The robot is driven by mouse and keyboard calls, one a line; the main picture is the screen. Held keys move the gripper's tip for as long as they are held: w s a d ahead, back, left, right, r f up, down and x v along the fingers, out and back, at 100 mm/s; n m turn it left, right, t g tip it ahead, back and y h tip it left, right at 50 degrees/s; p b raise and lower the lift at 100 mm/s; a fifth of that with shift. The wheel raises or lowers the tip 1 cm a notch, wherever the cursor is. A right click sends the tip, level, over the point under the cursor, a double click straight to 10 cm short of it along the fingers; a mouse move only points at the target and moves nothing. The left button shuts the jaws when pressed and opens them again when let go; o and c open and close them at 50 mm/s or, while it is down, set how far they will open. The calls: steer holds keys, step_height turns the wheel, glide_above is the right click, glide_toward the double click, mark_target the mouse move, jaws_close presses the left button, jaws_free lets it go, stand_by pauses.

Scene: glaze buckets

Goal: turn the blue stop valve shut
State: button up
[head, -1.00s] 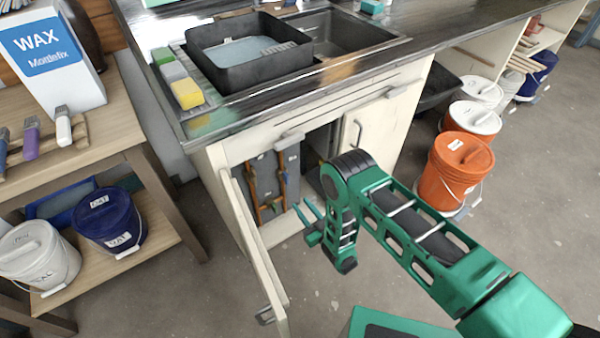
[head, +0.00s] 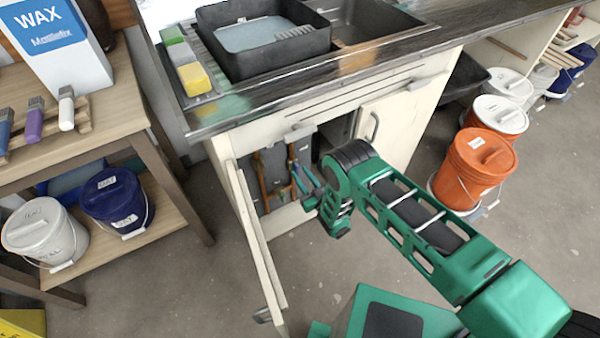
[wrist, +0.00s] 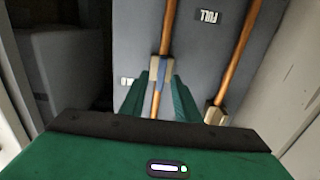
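The blue stop valve shows in the wrist view as a narrow blue handle (wrist: 159,76) at a tan valve body on the left copper pipe (wrist: 165,30). The handle lies roughly along the pipe. My gripper (wrist: 157,85) is open, its two green fingers appearing on either side of the handle; I cannot tell whether they touch it. In the head view my gripper (head: 304,179) is at the open cabinet's mouth, in front of the copper pipes (head: 264,182). The handle is too small to make out there.
The open cabinet door (head: 258,240) stands left of my arm. A second tan fitting (wrist: 215,113) sits on the right pipe. The counter (head: 350,65) overhangs the opening. An orange bucket (head: 474,170) stands right on the floor; shelved buckets (head: 112,203) stand left.

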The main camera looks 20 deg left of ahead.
steer(key=shift+x, duration=1.05)
jaws_close()
